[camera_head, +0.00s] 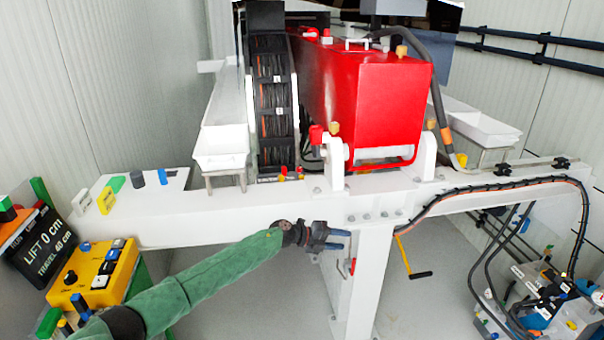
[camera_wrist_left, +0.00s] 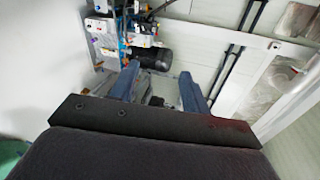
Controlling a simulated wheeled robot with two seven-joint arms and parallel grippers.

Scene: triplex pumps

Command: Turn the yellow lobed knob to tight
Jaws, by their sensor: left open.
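Small yellow knob-like parts show in the head view: one on top of the red box (camera_head: 401,51) and one at its lower left (camera_head: 334,128). They are too small to tell which is lobed, or how tight either is. My left gripper (camera_head: 342,239) is open and empty, in front of the white frame's upright and below the red box, apart from both yellow parts. In the left wrist view its two blue fingers (camera_wrist_left: 158,70) stand apart with nothing clearly between them. My right gripper is not in view.
A white beam (camera_head: 205,222) crosses behind my left arm. A yellow control box (camera_head: 92,275) and a lift display (camera_head: 42,245) stand at the left. A yellow handle with a black grip (camera_head: 420,274) hangs right of the upright. Hoses and equipment fill the lower right.

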